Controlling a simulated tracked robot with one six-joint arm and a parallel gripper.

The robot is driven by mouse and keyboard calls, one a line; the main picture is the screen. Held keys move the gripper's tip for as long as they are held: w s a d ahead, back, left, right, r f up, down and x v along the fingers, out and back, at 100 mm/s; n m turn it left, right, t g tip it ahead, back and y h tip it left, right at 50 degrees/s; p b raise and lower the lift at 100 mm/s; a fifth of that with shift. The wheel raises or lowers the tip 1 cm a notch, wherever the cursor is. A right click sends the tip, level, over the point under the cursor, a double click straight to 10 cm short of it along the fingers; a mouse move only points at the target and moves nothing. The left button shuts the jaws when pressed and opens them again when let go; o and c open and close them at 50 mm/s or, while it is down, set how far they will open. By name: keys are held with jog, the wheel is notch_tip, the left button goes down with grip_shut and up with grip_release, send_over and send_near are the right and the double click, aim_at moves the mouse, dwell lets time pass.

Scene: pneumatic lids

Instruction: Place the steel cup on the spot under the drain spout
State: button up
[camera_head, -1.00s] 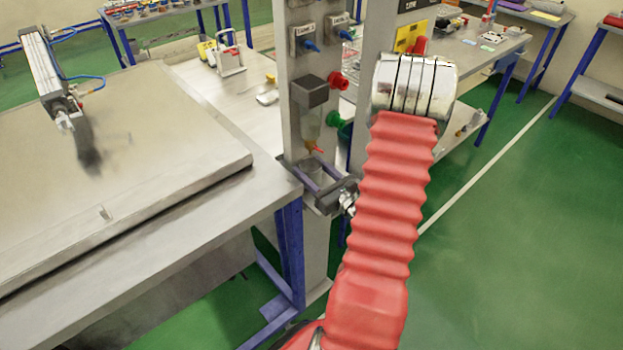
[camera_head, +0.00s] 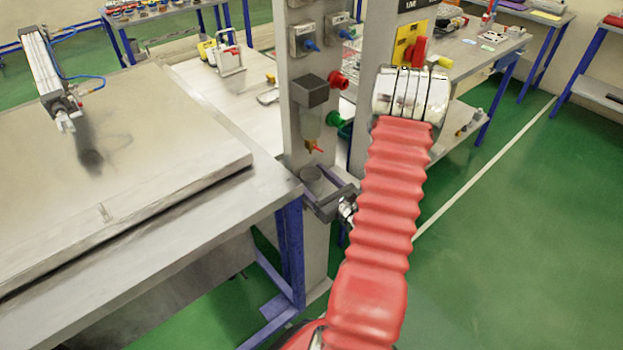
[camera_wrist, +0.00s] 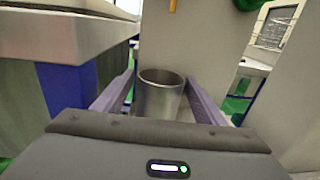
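The steel cup (camera_head: 312,180) is upright, below the brass drain spout (camera_head: 312,147) with its red lever, in front of the grey post. In the wrist view the cup (camera_wrist: 158,99) stands between the two purple-grey fingers of my gripper (camera_wrist: 160,80). The fingertips lie against its sides, and its open rim faces up. The gripper (camera_head: 322,185) looks shut on the cup. The spout's tip (camera_wrist: 173,6) shows at the top of the wrist view, above and beyond the cup. The cup's base and the spot under it are hidden.
A clear filter bowl with a dark cap (camera_head: 310,90) hangs on the post above the spout. A red knob (camera_head: 338,80) and a green fitting (camera_head: 334,118) stick out to its right. The workbench (camera_head: 225,215) edge is close on the left. Green floor (camera_head: 520,220) is open on the right.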

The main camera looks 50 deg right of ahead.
jog(key=shift+s+r, duration=0.1)
dwell(0.3)
jog(key=shift+s+a, duration=0.35)
jog(key=shift+s, duration=1.6)
jog(key=shift+s+a, duration=0.3)
jog(key=shift+s, duration=1.65)
jog(key=shift+s+a, duration=0.35)
jog(key=shift+s, duration=1.6)
